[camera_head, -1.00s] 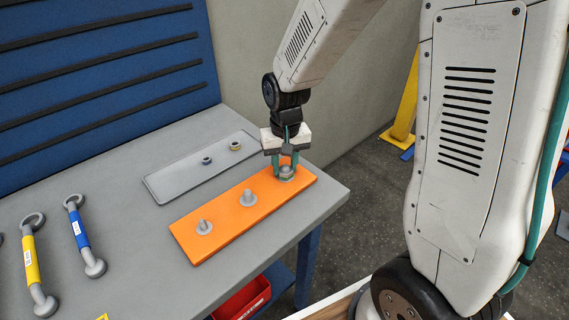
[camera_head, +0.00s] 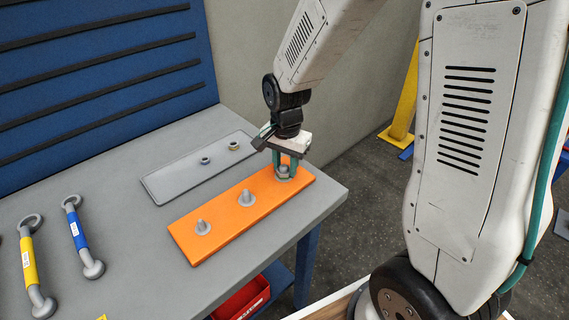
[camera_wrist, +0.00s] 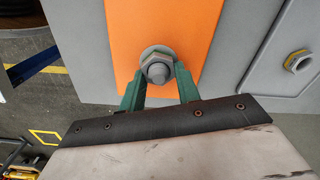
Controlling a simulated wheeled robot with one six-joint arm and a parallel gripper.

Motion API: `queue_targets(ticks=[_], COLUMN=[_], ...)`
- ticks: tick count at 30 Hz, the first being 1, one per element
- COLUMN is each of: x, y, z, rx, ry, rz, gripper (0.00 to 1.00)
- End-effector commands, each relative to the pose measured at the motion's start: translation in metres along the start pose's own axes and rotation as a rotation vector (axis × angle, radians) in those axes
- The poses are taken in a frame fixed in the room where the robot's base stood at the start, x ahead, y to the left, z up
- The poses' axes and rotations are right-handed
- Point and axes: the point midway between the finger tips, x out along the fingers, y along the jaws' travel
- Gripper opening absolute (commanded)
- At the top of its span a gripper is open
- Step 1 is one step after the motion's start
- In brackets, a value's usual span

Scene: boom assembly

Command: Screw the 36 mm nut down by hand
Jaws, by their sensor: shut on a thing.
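The nut (camera_wrist: 158,57) sits around the rounded grey bolt end at the right end of the orange plate (camera_head: 232,221). It also shows in the head view (camera_head: 283,172). My gripper (camera_head: 282,170) points down over it, and its green fingers are shut on the nut's sides, as the wrist view (camera_wrist: 160,80) shows. A grey washer or flange shows under the nut. Two other bolts, the middle one (camera_head: 246,198) and the left one (camera_head: 203,227), stand upright on the plate without nuts. How far down the nut sits on the thread is hard to tell.
A grey tray (camera_head: 165,190) behind the plate holds two smaller nuts (camera_head: 205,161) (camera_head: 234,146). A blue wrench (camera_head: 80,234) and a yellow wrench (camera_head: 31,262) lie at the left. The blue panel (camera_head: 90,75) stands behind. A red bin (camera_head: 240,298) is below the table.

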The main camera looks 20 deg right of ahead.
Motion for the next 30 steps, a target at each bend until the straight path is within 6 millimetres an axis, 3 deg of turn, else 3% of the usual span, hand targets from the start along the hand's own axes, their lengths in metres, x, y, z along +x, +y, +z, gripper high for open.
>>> queue_targets(ticks=[6, 18, 27, 28, 30], x=[-0.0013, -0.0013, -0.0012, -0.0012, -0.0010], y=[-0.0004, -0.0002, 0.0018, 0.0018, 0.0021], z=[-0.0015, -0.0014, -0.0001, -0.0001, 0.0001], rx=[0.240, 0.305, 0.711, 0.714, 0.710], ry=[0.006, 0.007, 0.009, 0.009, 0.009], rz=[-0.007, -0.007, -0.009, -0.009, -0.008], gripper=[0.05, 0.05, 0.05, 0.38, 0.57])
